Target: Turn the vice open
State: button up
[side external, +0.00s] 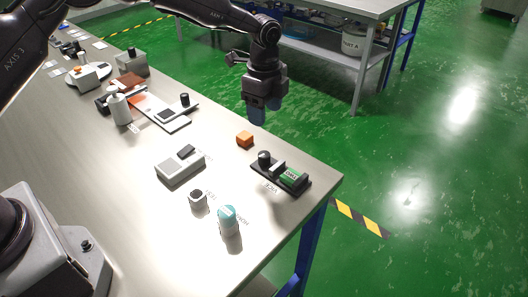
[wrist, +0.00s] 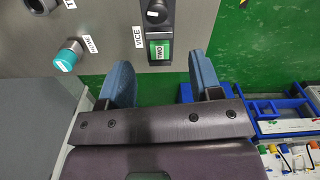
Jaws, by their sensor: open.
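The vice (side external: 272,178) sits near the table's right edge in the side view, on a dark base with a black round knob (side external: 264,157) at one end. A green block (side external: 292,176) with a white label sits at its other end. In the wrist view the vice (wrist: 157,32) is at the top, beside a printed VICE label, and the green block (wrist: 160,51) reads TWO. My gripper (side external: 257,113) hangs above the table, apart from the vice. Its blue fingers (wrist: 162,82) are spread, with nothing between them.
An orange cube (side external: 244,139) lies close to the vice. A grey box (side external: 180,166), a small grey-white knob (side external: 198,199) and a teal-topped cylinder (side external: 229,221) stand nearby. Several other devices line the table's far part. The table edge is just beyond the vice.

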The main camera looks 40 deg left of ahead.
aim_at(264, 154)
jog(key=shift+m, duration=0.4)
notch_tip(264, 154, down, 13)
jog(key=shift+s+f, duration=0.1)
